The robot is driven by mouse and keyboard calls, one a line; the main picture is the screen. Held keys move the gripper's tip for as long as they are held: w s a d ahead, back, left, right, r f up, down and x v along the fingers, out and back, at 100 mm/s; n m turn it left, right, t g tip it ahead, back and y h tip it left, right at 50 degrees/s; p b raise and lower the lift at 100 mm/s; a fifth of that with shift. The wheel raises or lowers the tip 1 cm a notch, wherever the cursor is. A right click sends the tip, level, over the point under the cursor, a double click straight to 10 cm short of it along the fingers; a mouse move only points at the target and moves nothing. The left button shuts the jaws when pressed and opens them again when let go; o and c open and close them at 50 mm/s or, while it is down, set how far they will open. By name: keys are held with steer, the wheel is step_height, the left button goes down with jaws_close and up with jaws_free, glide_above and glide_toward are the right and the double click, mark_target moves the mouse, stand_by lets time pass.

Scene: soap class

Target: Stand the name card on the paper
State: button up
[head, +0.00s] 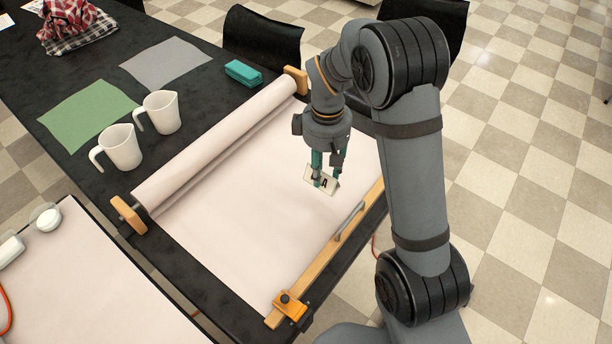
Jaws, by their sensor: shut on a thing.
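The name card (325,186) is a small whitish tent-shaped card with a dark letter A on its face. My gripper (322,177) points down with its teal fingers shut on the card's upper part. The card is over the right half of the pale paper (230,205), which stretches from a roll across the black table. The card looks tilted. I cannot tell from this view whether its lower edge touches the paper. The fingers hide part of the card.
A wooden bar (335,243) with an orange clamp (289,304) edges the paper. The paper roll (215,147) lies along its left side. The paper's lower left is clear.

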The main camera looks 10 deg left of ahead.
steer(key=w+a+f, duration=0.3)
steer(key=a, duration=0.1)
steer(key=shift+a+p, duration=0.1)
steer(key=shift+p, duration=0.3)
steer(key=shift+f, duration=2.05)
steer(key=o, duration=0.7)
steer(key=shift+f, duration=0.1)
step_height(320, 180, up, 12)
steer(key=shift+s+r+p, duration=0.1)
steer(key=shift+r+p, duration=0.05)
steer(key=shift+p, duration=0.3)
